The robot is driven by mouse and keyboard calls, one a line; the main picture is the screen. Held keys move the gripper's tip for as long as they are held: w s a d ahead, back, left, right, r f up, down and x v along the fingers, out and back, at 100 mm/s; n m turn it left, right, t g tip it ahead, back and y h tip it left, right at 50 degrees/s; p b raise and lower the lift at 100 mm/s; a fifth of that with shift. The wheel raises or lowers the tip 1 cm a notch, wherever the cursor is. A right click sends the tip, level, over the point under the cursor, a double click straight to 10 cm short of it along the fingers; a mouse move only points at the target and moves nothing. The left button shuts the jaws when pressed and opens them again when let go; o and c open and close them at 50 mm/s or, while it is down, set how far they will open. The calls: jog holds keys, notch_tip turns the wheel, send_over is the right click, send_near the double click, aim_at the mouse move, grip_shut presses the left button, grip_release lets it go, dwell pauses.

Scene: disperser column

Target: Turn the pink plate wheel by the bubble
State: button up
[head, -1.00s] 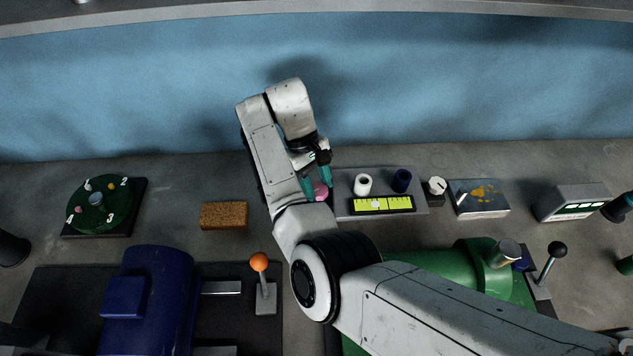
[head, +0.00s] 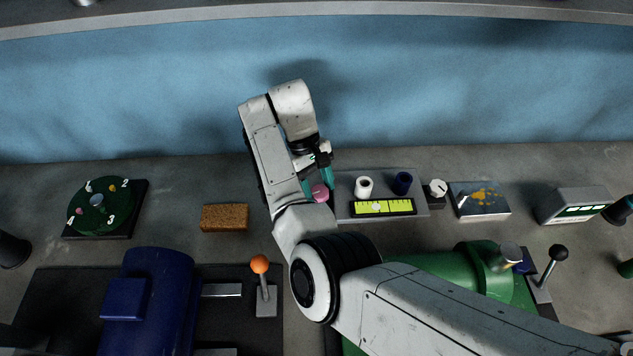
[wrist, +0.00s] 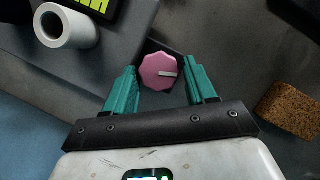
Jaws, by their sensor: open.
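The pink plate wheel (wrist: 158,72) is a scalloped knob with a pale pointer mark. It also shows in the head view (head: 320,193), at the left edge of the grey plate. My gripper (wrist: 163,82) is open with its teal fingers on either side of the wheel, and gaps show between fingers and wheel. In the head view my gripper (head: 319,183) is partly hidden by my arm. The bubble level (head: 382,207) is a yellow-green strip with a pale bubble left of its middle; only a corner (wrist: 86,4) shows in the wrist view.
A brown sponge (head: 224,217) and an orange-knobbed lever (head: 260,265) are to the left, with bare bench between.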

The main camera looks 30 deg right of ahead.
jog(key=d+v, duration=0.1)
jog(key=v, duration=0.9)
jog(key=shift+w+a+r, duration=0.25)
jog(key=shift+a+r, duration=0.1)
jog(key=shift+a, duration=0.15)
jog(key=shift+s+f, duration=0.1)
